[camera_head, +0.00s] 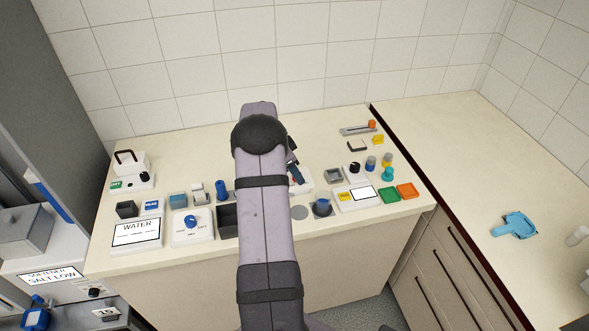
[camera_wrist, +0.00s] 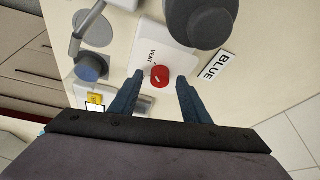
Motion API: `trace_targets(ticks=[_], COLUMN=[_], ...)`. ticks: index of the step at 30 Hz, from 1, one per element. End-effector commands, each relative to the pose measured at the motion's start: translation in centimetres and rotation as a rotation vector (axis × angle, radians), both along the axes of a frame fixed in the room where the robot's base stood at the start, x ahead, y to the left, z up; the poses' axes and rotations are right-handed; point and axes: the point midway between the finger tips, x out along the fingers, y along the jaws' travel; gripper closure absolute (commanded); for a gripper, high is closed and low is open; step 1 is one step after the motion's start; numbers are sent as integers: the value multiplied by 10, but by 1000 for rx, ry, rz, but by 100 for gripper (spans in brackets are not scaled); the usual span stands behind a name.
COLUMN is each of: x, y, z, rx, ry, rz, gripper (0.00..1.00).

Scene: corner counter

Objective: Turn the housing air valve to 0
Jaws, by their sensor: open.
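A red knob (camera_wrist: 160,77) with a small pale mark sits on a white plate (camera_wrist: 152,45) marked VENT in the wrist view; it is the likely air valve. The mark's exact setting is too small to read, and no 0 is legible. My gripper (camera_wrist: 159,79) is open, with one dark blue finger on each side of the knob. I cannot tell whether either finger touches it. In the head view my arm hides most of this spot; only part of the white plate (camera_head: 305,184) shows beside it.
A large dark grey round housing (camera_wrist: 197,20) stands close beside the knob, near a BLUE label (camera_wrist: 215,67). A grey-blue round cup (camera_wrist: 90,68) is on the other side. Several small devices crowd the counter; the right-hand counter (camera_head: 470,150) is mostly clear.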

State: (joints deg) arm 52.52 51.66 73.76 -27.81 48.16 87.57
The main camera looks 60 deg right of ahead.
Motion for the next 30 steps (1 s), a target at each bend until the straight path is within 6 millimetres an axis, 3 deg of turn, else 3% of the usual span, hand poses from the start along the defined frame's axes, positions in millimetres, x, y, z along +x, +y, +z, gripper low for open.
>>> trace_targets(ticks=[10,15,16,30], x=[-1,-1,-1,-1], y=[-1,-1,-1,-1], z=[-4,-4,-4,-6], rx=[0,0,0,-2], ry=[0,0,0,-1], rz=[0,0,0,82], gripper=[57,96,98,98])
